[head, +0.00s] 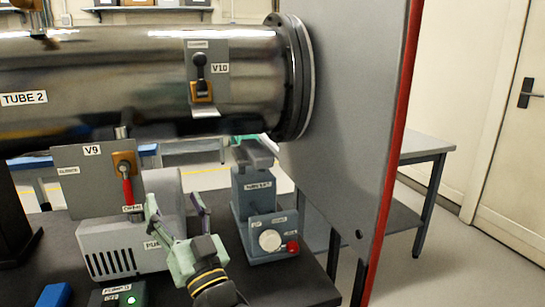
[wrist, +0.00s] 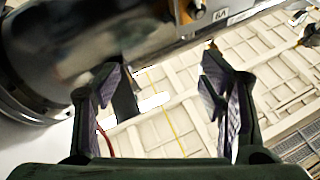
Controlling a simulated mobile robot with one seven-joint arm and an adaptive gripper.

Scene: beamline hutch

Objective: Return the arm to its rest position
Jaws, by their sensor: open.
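My gripper (head: 177,208) shows in the lower middle of the head view, in front of the grey pump box (head: 115,247) and left of the blue-grey device with a dial (head: 270,240). Its two fingers are spread, with nothing between them.
The steel tube (head: 120,75) marked TUBE 2 runs above, with the V10 valve (head: 200,90). A grey panel with a red edge (head: 345,110) stands to the right. The dark bench (head: 210,295) holds the pump and device. Open floor (head: 440,260) lies at the right.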

